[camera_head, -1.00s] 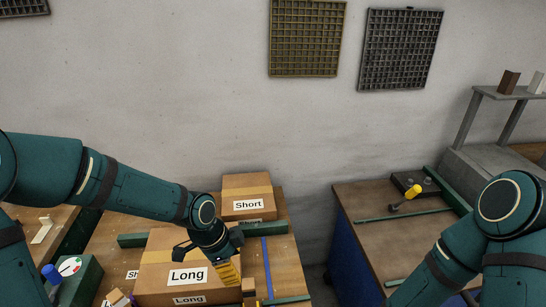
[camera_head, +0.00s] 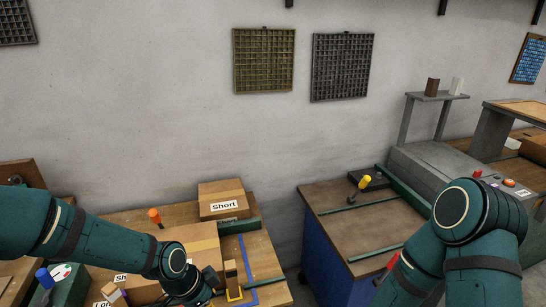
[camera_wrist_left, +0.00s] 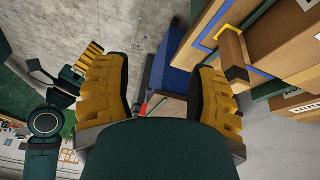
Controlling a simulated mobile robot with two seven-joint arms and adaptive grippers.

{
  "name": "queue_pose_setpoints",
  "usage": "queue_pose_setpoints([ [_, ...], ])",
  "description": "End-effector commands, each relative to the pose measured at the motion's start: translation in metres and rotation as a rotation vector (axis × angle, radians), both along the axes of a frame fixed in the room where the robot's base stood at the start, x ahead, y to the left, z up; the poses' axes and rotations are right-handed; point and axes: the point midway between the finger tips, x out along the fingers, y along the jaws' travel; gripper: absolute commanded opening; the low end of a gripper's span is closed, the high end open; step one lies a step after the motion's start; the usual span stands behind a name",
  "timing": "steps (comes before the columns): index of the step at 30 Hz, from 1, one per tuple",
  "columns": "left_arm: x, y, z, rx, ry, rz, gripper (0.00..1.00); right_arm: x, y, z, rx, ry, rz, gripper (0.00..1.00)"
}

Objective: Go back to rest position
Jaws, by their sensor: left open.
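My left arm comes in from the left in the head view. Its wrist (camera_head: 180,272) is low in the picture, in front of the large cardboard box (camera_head: 190,240), and its fingertips are below the edge. In the left wrist view my left gripper (camera_wrist_left: 160,92) has its two yellow ribbed fingers wide apart with nothing between them. My right arm (camera_head: 465,225) is bent at the right of the head view, with its hand out of frame. The right gripper's yellow fingers (camera_wrist_left: 88,62) show at the left of the wrist view, too small to judge.
A small wooden block (camera_head: 231,275) stands beside a blue strip (camera_head: 247,265) on the left bench. A box marked Short (camera_head: 222,200) is at the back. A brown-topped bench (camera_head: 350,225) with blue sides stands right across a gap. A grey machine (camera_head: 440,165) is behind my right arm.

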Motion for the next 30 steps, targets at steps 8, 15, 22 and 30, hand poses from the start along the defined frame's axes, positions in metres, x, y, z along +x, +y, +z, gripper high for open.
queue_pose_setpoints([
  [8,-0.028,-0.037,-0.085,-0.135,0.205,0.547,0.57,0.001,0.0,-0.001,0.0,-0.002,-0.001,0.47],
  [15,-0.065,-0.041,-0.148,-0.152,0.343,1.045,0.57,0.001,0.0,0.0,0.0,-0.001,0.0,0.47],
  [22,-0.074,-0.038,-0.161,-0.151,0.359,1.182,0.57,0.001,0.0,0.0,0.0,-0.001,0.0,0.47],
  [30,-0.073,-0.038,-0.16,-0.152,0.358,1.179,0.46,0.001,0.0,0.0,0.0,-0.001,0.0,0.47],
])
